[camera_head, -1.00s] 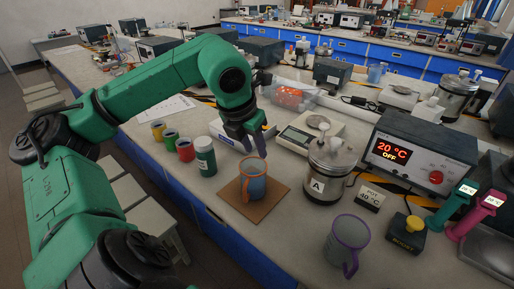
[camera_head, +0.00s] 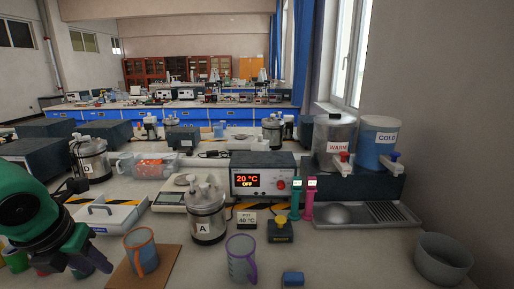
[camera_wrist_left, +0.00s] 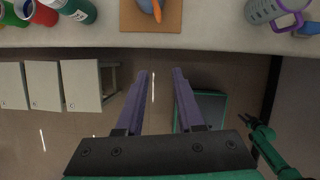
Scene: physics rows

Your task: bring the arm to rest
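My left arm comes in at the lower left of the head view, with my left gripper (camera_head: 92,262) pointing down left of the orange-and-blue mug (camera_head: 141,252). In the left wrist view the two purple fingers of this gripper (camera_wrist_left: 164,72) are apart, with only floor between them. The mug stands on a brown mat (camera_head: 165,262); part of it and its orange handle (camera_wrist_left: 156,10) show at the top of the wrist view, beyond the fingertips and apart from them.
A grey-and-purple mug (camera_head: 240,260), pot A (camera_head: 207,222) and a 20 °C heater box (camera_head: 262,178) stand on the bench. A green bottle (camera_wrist_left: 74,8) and coloured jars are near its edge. Floor and white stools (camera_wrist_left: 88,86) lie below the fingers.

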